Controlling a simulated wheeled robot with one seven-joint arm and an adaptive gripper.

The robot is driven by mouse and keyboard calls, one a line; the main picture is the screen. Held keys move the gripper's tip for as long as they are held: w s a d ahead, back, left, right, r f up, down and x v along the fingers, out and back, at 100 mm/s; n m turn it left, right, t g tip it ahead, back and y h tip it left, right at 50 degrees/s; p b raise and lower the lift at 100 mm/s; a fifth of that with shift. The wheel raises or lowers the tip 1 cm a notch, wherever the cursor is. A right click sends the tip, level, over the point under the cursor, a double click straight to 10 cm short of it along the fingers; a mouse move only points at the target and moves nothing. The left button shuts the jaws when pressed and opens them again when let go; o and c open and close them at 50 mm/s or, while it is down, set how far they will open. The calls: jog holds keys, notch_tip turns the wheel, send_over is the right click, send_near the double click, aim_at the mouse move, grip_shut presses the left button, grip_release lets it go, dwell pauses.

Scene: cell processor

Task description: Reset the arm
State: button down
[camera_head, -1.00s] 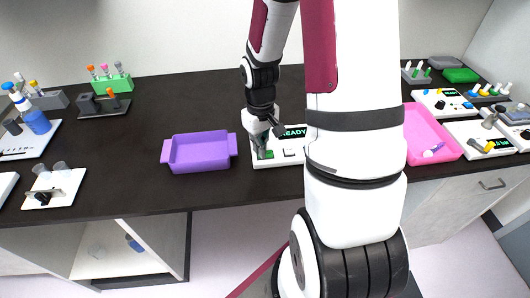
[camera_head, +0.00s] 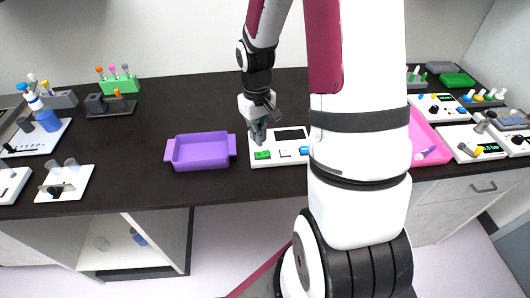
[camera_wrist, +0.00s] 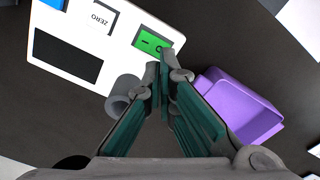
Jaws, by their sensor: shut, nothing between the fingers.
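My gripper (camera_head: 258,138) is shut and empty, fingers pointing down over the left end of a white device. In the wrist view its fingertips (camera_wrist: 164,62) meet beside a green rocker switch (camera_wrist: 151,41). I cannot tell whether they touch the device. The white device (camera_head: 292,153) has a dark, blank screen (camera_head: 291,134), the green switch (camera_head: 262,155), a white button marked ZERO (camera_wrist: 103,17) and a blue button (camera_head: 304,151). My arm hides the device's right end.
A purple tray (camera_head: 200,152) stands just left of the device, near the gripper. A pink tray (camera_head: 425,140) is right, partly behind my arm. A green rack (camera_head: 120,85) stands at the back left. The black counter (camera_head: 190,105) is clear behind the purple tray.

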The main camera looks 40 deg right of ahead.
jog(key=shift+r, duration=0.7)
jog(key=s+a+r+t+h, duration=0.15)
jog(key=a+r, duration=0.25)
jog(key=r, duration=0.5)
jog(key=s+a+r+t, duration=0.1)
jog(key=s+a+r, duration=0.2)
jog(key=a+r, duration=0.35)
jog(key=s+a+r+t+y, duration=0.1)
jog(key=s+a+r+t, duration=0.2)
jog(key=s+r, duration=0.7)
jog(key=s+a, duration=0.1)
jog(key=a, duration=0.1)
jog(key=shift+a+r+n, duration=0.2)
jog(key=shift+a+n, duration=0.15)
jog(key=shift+n, duration=0.05)
jog(key=shift+y, duration=0.25)
